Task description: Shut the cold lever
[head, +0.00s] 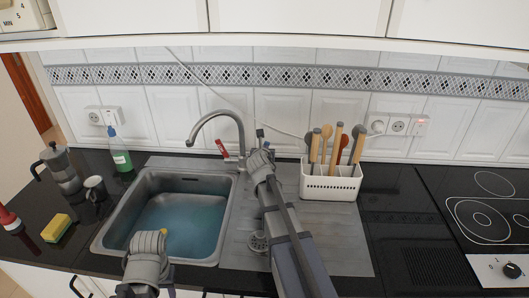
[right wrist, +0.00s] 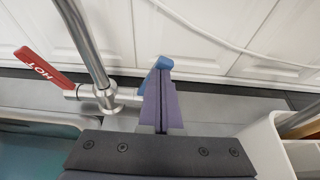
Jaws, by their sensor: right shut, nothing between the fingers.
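The tap (head: 228,118) stands behind the sink, its spout curving left over the basin. Its red HOT lever (right wrist: 42,66) points left in the right wrist view and also shows in the head view (head: 221,148). The blue cold lever (right wrist: 164,63) shows just beyond my right fingertips, the rest of it hidden behind them. My right gripper (right wrist: 160,90) is shut and empty, right beside the tap body; I cannot tell whether it touches the lever. In the head view it is by the tap base (head: 262,150).
The sink (head: 140,200) holds bluish water. A white utensil holder (head: 330,187) stands close right of my right arm. A moka pot (head: 60,168), mug (head: 96,189), soap bottle (head: 119,150) and sponge (head: 56,228) stand left. The hob (head: 490,215) is far right.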

